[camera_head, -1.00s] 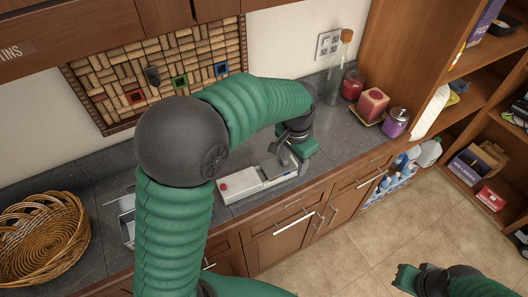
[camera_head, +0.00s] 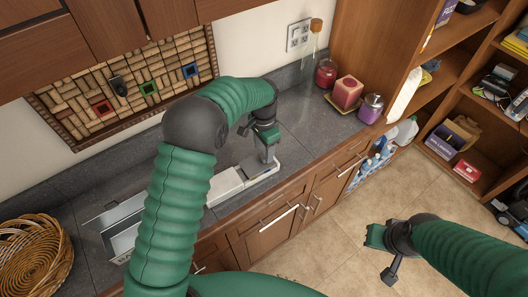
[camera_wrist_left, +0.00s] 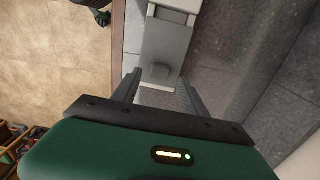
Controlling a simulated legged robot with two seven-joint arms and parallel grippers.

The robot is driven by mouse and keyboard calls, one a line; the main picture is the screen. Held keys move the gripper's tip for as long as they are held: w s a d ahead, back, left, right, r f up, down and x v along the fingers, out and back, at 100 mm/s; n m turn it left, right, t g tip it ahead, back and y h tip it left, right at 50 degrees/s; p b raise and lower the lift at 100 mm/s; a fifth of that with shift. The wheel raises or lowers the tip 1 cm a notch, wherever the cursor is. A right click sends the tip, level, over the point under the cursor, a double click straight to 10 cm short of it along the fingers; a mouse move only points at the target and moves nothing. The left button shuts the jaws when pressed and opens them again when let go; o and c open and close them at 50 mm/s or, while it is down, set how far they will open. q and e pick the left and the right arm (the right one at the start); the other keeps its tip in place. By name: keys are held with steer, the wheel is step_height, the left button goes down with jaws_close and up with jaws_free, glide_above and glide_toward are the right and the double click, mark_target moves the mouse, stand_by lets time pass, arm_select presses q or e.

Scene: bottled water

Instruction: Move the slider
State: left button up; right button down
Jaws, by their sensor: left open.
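A white and grey slider device (camera_head: 228,188) lies along the front of the dark counter, partly hidden behind my left arm. My left gripper (camera_head: 270,158) points down over its right end. In the left wrist view, the grey block of the device (camera_wrist_left: 168,40), with a small knob (camera_wrist_left: 158,73), reaches between the fingers of my open left gripper (camera_wrist_left: 160,88). The fingers stand on both sides of it, and I cannot tell whether they touch it. My right gripper (camera_head: 383,250) hangs over the floor, away from the counter; its jaw opening is unclear.
A wicker basket (camera_head: 35,255) stands at the left. A grey metal tray (camera_head: 118,235) lies beside my left arm. A red candle (camera_head: 347,92) and a purple jar (camera_head: 371,108) stand at the counter's right end. The counter behind the device is mostly clear.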

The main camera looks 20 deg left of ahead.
mark_target(264, 156)
arm_select(q)
steer(key=shift+s+a+f, duration=0.1)
steer(key=shift+a+f, duration=0.05)
steer(key=shift+f, duration=0.6)
steer(key=shift+s+a+f, duration=0.1)
steer(key=shift+f, duration=0.65)
steer(key=shift+d, duration=0.1)
steer(key=shift+w+d, duration=0.1)
steer(key=shift+c, duration=0.3)
steer(key=shift+d, duration=0.1)
steer(key=c, duration=0.5)
jaws_close()
